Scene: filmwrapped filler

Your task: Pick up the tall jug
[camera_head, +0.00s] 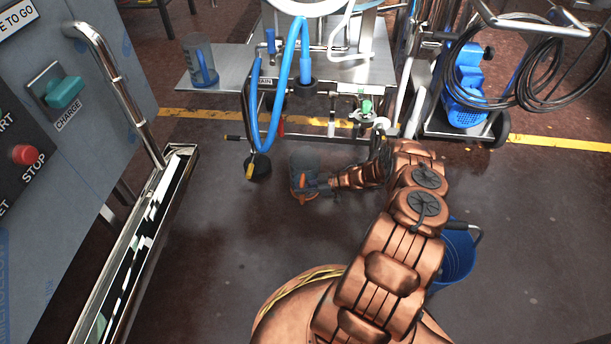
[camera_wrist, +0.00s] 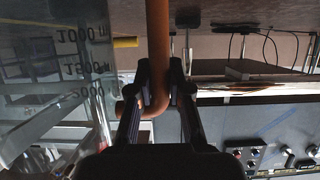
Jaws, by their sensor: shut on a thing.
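A clear jug with an orange handle (camera_head: 303,162) is at the end of my arm in the head view, over the dark floor. In the wrist view this jug (camera_wrist: 70,85) fills the left side, with volume marks on its wall. My gripper (camera_wrist: 160,70) has its two fingers on either side of the orange handle and is shut on it. In the head view my gripper (camera_head: 322,184) is at the jug's right side. I cannot tell how high the jug is. Another clear jug with a blue handle (camera_head: 200,62) stands on the steel table.
The steel table (camera_head: 222,75) holds a machine with a blue hose (camera_head: 266,130). A control cabinet (camera_head: 60,130) with a rail stands at the left. A blue bucket (camera_head: 458,258) is beside my arm. A cart with cables (camera_head: 465,100) is at back right.

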